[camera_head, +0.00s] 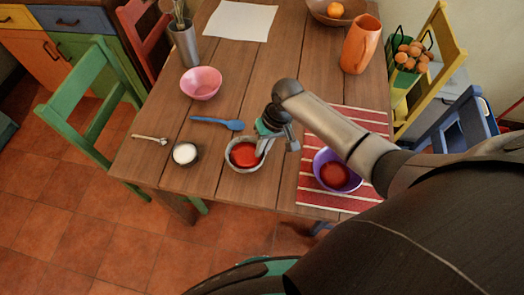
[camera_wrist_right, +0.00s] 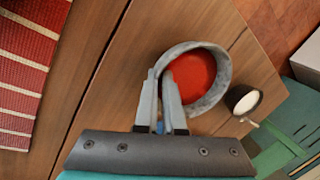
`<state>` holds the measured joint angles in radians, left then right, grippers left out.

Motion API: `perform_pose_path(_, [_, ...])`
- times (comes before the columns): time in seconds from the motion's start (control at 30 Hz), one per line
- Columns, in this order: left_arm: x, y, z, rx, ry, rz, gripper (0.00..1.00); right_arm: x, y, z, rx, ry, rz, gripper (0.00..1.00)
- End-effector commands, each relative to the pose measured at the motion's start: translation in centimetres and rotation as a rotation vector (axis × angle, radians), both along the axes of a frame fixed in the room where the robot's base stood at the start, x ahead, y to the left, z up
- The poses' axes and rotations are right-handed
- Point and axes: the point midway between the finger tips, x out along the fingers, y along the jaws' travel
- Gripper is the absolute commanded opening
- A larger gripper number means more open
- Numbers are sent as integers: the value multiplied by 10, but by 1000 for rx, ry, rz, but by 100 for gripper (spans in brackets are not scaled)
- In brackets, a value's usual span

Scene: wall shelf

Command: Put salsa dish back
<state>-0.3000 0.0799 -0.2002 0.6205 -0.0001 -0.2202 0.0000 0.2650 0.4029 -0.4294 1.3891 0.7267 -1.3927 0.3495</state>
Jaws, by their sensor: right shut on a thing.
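The salsa dish, a grey stone-like bowl (camera_head: 231,162) of red salsa, is near the front edge of the wooden table. It also shows in the right wrist view (camera_wrist_right: 226,72). My right gripper (camera_head: 266,146) is shut on the right side of its rim, with one finger inside and one outside in the wrist view (camera_wrist_right: 161,76). The dish looks level; I cannot tell whether it touches the table. My left gripper is not in view.
A purple bowl (camera_head: 318,161) with red contents stands on the red striped mat (camera_head: 312,190), right of the dish. A small white-filled dish (camera_head: 185,153), blue spoon (camera_head: 217,122) and pink bowl (camera_head: 201,83) are to the left. An orange pitcher (camera_head: 360,45) stands farther back.

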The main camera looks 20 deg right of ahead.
Motion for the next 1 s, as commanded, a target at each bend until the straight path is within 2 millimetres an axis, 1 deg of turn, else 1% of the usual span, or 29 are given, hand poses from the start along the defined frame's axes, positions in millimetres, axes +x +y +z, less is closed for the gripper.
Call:
perform_pose_path(0.07, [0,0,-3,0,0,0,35,1,1,-5,3,-4,1,0])
perform_pose_path(0.33, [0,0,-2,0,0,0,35,2,1,-5,3,-5,1,0])
perform_pose_path(0.47, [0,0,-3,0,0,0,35,2,1,-9,3,-4,0,0])
perform_pose_path(0.5, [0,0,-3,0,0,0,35,1,0,-10,1,-1,1,8])
perform_pose_path(0.73, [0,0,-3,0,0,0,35,1,0,-9,1,-1,1,34])
perform_pose_path(0.77, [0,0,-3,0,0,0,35,1,0,-9,1,-1,1,36])
perform_pose_path(1.0, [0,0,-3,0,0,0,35,1,0,-8,1,-1,1,36])
